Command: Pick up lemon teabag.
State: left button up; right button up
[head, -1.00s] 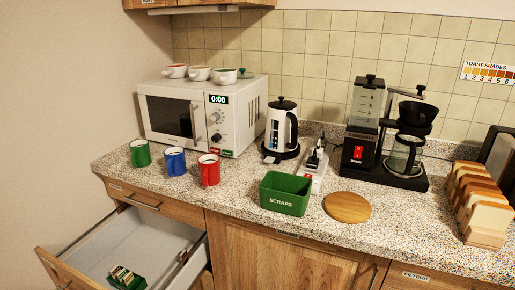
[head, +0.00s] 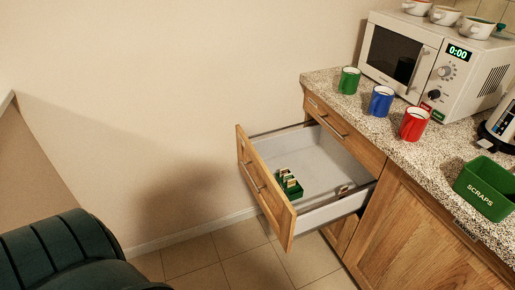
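Several small teabags (head: 290,181) stand in a small green box (head: 292,193) inside the open drawer (head: 318,164). They are too small for me to tell which one is lemon. Neither of my grippers shows in the head view.
The drawer front (head: 262,188) juts out from the counter (head: 437,154). Green (head: 349,80), blue (head: 381,100) and red (head: 414,124) mugs stand near the counter edge, by the microwave (head: 430,66). A green scraps bin (head: 484,188) is at right. A dark green padded thing (head: 65,255) fills the lower left. Floor between is clear.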

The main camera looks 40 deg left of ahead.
aim_at(292, 182)
jog(key=u, duration=1.1)
